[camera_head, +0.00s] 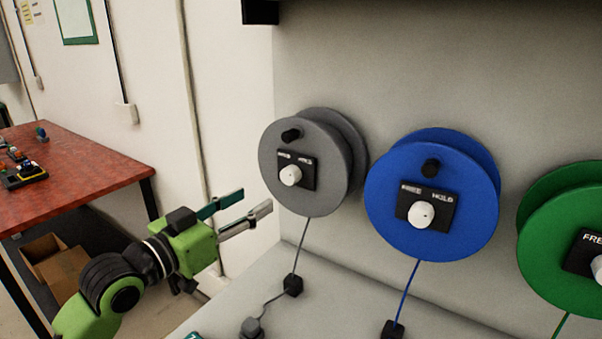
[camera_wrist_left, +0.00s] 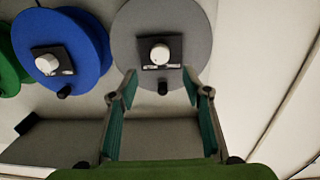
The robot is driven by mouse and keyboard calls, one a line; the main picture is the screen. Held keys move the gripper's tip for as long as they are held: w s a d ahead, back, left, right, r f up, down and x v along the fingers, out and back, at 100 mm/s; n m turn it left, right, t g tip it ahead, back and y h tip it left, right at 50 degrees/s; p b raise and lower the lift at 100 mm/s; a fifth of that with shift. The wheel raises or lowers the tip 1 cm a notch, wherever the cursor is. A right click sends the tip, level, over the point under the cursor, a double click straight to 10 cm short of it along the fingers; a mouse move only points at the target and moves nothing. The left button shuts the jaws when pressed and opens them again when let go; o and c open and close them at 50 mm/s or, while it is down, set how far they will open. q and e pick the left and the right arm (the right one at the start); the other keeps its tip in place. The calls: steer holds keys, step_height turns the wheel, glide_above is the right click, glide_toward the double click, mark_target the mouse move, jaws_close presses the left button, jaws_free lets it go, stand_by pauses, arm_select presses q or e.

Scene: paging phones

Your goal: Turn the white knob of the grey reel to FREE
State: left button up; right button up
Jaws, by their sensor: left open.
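The grey reel (camera_head: 327,184) is mounted on the grey wall panel, leftmost of the reels in the head view. Its white knob (camera_head: 290,175) sits on a black plate (camera_head: 310,181) with small white lettering, too small to read surely. A black handle (camera_head: 291,134) sticks out above the plate. My left gripper (camera_head: 256,206) is open and empty, to the left of the grey reel and a little below its knob. In the left wrist view the grey reel (camera_wrist_left: 192,25) and its white knob (camera_wrist_left: 160,54) lie beyond the open fingers (camera_wrist_left: 160,98), apart from them. My right gripper is not in view.
A blue reel (camera_head: 392,211) and a green reel (camera_head: 552,254) hang to the right, each with a white knob. Cords run down to dark blocks near a pale ledge (camera_head: 345,308). A red table (camera_head: 85,175) stands at the left.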

mark_target(287, 178)
arm_select(q)
steer(key=x, duration=0.2)
steer(key=p+x, duration=0.1)
steer(key=x, duration=0.2)
steer(key=p+x, duration=0.1)
steer(key=x, duration=0.2)
steer(key=shift+w+d+r, duration=0.15)
steer(key=shift+d+r, duration=0.05)
steer(key=shift+r, duration=0.15)
steer(key=x, duration=0.3)
steer(key=shift+w+p, duration=0.15)
steer(key=shift+p, duration=0.2)
steer(key=shift+w+d, duration=0.25)
steer(key=shift+w, duration=0.1)
steer(key=c, duration=1.1)
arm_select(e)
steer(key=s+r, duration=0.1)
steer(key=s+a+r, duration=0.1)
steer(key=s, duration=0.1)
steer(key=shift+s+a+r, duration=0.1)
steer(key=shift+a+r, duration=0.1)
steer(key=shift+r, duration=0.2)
